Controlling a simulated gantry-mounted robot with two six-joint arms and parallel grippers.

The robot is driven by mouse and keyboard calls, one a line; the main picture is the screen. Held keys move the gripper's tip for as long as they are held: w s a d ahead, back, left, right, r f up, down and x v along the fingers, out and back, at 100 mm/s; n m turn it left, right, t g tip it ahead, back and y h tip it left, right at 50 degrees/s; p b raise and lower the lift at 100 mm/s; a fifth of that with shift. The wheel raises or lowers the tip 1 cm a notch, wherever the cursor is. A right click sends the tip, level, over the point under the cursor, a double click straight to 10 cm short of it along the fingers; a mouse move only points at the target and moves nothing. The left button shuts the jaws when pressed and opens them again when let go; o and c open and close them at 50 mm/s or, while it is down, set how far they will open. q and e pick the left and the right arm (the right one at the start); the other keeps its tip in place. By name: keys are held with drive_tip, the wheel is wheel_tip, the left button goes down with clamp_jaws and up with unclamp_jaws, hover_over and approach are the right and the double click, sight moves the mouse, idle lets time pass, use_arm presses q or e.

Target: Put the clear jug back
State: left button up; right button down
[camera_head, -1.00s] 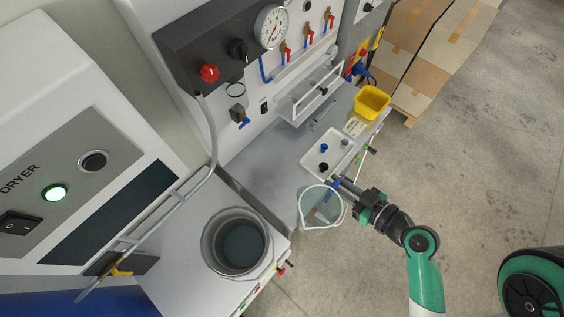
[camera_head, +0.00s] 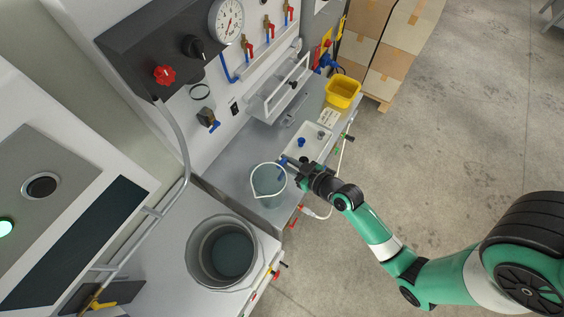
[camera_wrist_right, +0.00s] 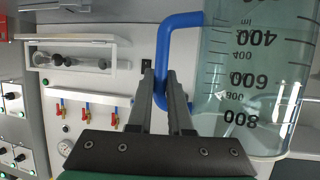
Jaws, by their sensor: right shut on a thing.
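The clear jug (camera_head: 268,190) has a pale rim, a blue handle (camera_wrist_right: 180,55) and dark volume marks. In the head view it appears upright at the front part of the grey bench, between the round metal pot and the white tray. I cannot tell whether its base touches the bench. My right gripper (camera_head: 286,163) is shut on the blue handle, on the jug's right side. The right wrist view shows both fingers (camera_wrist_right: 161,85) around the handle, beside the jug wall (camera_wrist_right: 250,75). My left gripper is not in view.
A white tray (camera_head: 295,155) with small blue and black items lies right of the jug, with a yellow bin (camera_head: 343,92) beyond. A round metal pot (camera_head: 222,250) stands at lower left. A white hose (camera_head: 338,165) runs along the bench front. Bare bench (camera_head: 238,160) lies behind the jug.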

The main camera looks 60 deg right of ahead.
drive_tip(key=shift+w+f, duration=0.2)
drive_tip(key=shift+w, duration=0.1)
drive_tip(key=f+b, duration=0.2)
drive_tip(key=f, duration=0.1)
drive_tip(key=f+b, duration=0.1)
drive_tip(key=b, duration=0.1)
drive_tip(key=shift+w+d+f, duration=0.1)
drive_tip(key=shift+w+f, duration=0.1)
drive_tip(key=shift+w, duration=0.15)
drive_tip(key=c, duration=0.8)
unclamp_jaws()
drive_tip(key=shift+r, duration=0.1)
drive_tip(key=shift+c, duration=0.2)
drive_tip(key=v, duration=1.2)
drive_tip(key=shift+r, duration=0.2)
